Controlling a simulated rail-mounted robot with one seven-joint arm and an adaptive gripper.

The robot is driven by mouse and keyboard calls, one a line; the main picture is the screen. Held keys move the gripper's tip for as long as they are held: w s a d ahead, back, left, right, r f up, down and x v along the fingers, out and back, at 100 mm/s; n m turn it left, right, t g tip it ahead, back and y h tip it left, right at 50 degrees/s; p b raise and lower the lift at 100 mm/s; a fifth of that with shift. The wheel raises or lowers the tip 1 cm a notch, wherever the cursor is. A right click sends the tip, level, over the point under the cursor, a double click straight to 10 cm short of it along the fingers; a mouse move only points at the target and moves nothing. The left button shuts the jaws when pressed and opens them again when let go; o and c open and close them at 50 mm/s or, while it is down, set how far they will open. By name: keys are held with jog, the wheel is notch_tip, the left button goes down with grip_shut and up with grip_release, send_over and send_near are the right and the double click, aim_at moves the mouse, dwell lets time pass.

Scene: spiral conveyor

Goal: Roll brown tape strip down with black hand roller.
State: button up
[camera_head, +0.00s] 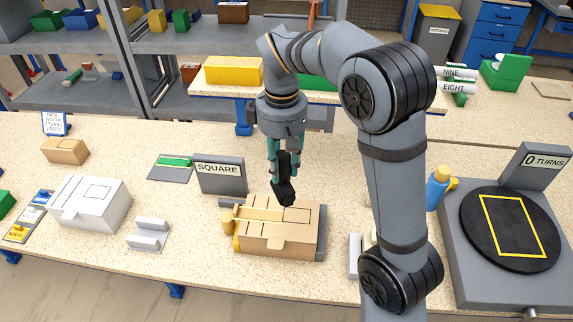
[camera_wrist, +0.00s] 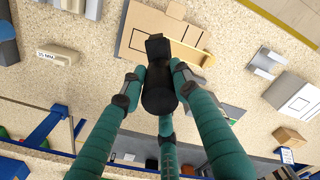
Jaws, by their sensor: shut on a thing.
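My gripper (camera_head: 285,160) has teal fingers closed around the black hand roller (camera_head: 285,186), which points down over a brown cardboard box (camera_head: 270,245). The roller's lower end is at or just above the box top, near its middle; I cannot tell if it touches. The brown tape strip (camera_head: 260,214) lies across the box top, with a tan roll-like piece at its left end. In the wrist view the roller (camera_wrist: 157,88) sits between my fingers (camera_wrist: 155,80), and its end covers part of the box (camera_wrist: 150,22) and strip.
A SQUARE sign (camera_head: 219,174) stands behind the box. A white box (camera_head: 75,212) and grey cradle (camera_head: 148,234) are to the left. To the right are a blue bottle (camera_head: 436,190) and a black turntable (camera_head: 510,230) beside a "0 TURNS" sign (camera_head: 541,166). Bare bench lies between cradle and box.

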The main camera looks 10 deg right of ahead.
aim_at(279, 192)
jog(key=shift+a+m, duration=0.2)
jog(key=shift+m, duration=0.7)
jog(key=m, duration=0.1)
jog(key=a+m, duration=0.1)
jog(key=shift+m, duration=0.3)
jog(key=shift+d+m, duration=0.25)
jog(key=shift+m, duration=0.45)
jog(key=shift+f+b, duration=2.5)
jog(key=shift+f, duration=0.3)
jog(key=shift+f+b, duration=1.4)
jog(key=shift+f, duration=0.35)
jog(key=shift+s, duration=0.1)
